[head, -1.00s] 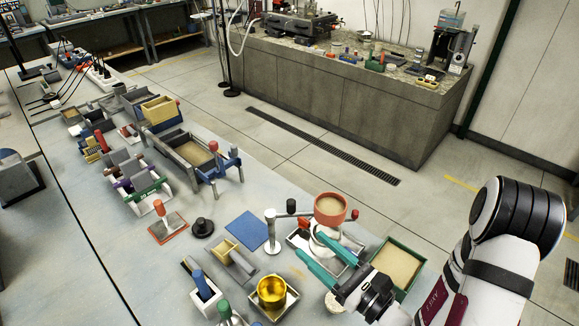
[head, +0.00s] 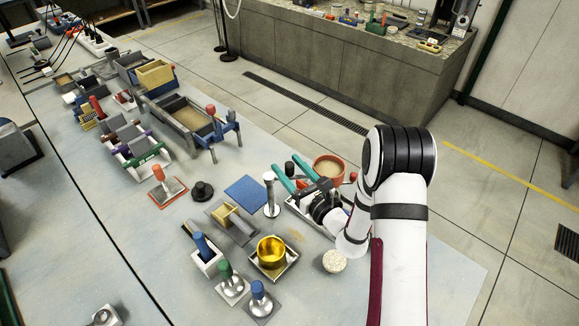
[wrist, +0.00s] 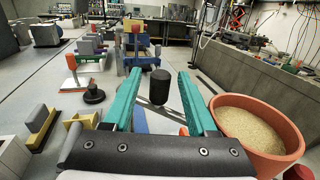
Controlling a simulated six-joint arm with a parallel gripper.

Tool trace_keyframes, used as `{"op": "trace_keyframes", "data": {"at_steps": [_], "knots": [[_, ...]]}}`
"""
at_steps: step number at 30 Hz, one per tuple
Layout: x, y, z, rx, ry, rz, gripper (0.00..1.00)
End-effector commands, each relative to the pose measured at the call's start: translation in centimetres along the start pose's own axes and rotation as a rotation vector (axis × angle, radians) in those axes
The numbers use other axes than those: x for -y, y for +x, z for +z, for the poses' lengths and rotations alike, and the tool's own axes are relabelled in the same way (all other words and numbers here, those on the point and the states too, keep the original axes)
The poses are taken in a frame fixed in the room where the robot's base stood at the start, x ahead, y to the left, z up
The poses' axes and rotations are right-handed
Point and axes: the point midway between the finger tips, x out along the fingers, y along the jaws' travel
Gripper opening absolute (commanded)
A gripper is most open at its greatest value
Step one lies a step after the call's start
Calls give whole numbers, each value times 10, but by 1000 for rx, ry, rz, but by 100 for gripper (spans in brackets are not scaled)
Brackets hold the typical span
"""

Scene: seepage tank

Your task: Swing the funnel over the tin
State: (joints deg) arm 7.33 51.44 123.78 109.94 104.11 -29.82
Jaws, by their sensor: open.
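The funnel is a terracotta-red round vessel (head: 328,167) filled with sand, right of my gripper; it fills the right of the wrist view (wrist: 243,152). A black knob (wrist: 159,84) stands on a grey metal bar just below it, between my fingers; it also shows in the head view (head: 289,168). My gripper (head: 284,162) is open, with one teal finger on each side of the knob; no contact is visible in the wrist view (wrist: 159,73). The gold tin (head: 271,248) stands in a shallow tray (head: 287,270), below and left of the funnel in the head view.
A silver post (head: 270,195) stands left of my gripper, beside a blue mat (head: 245,194). Several handled blocks stand near the tin, including a blue-handled one (head: 204,255). A pale round piece (head: 334,261) lies right of the tin. The bench's right front is clear.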

Motion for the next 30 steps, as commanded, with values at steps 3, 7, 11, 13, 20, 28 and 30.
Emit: {"op": "trace_keyframes", "data": {"at_steps": [3,7,11,13,20,28,30], "knots": [[0,2,0,0,0,0,58],[0,2,0,0,0,0,58],[0,1,0,0,0,0,38],[0,1,0,0,0,0,25],[0,1,0,0,0,0,0],[0,1,0,0,0,0,0],[0,1,0,0,0,0,0]]}}
